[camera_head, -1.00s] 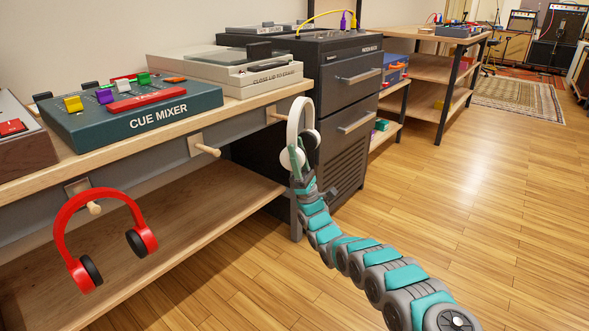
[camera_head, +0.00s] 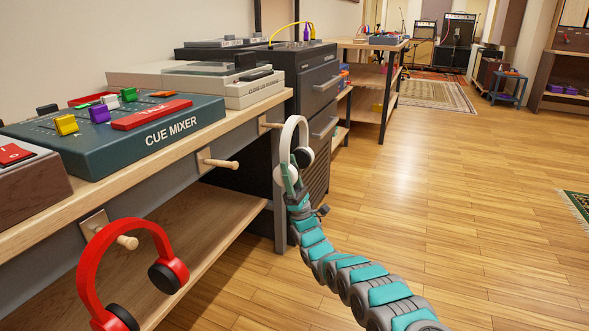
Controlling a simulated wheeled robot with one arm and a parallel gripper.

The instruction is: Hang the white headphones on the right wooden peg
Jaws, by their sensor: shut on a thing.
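The right wooden peg (camera_head: 269,124) sticks out from the bench's front rail. Its end meets the left side of the headband in the picture; I cannot tell whether the band is around it or only beside it. The middle peg (camera_head: 221,163) is bare. The left peg (camera_head: 127,242) carries the red headphones (camera_head: 88,272).
The bench top (camera_head: 212,131) holds the cue mixer (camera_head: 125,128) and a light-coloured deck (camera_head: 205,80). A dark drawer cabinet (camera_head: 312,95) stands just behind the white headphones. A lower shelf (camera_head: 185,225) runs under the bench. The wooden floor to the right is clear.

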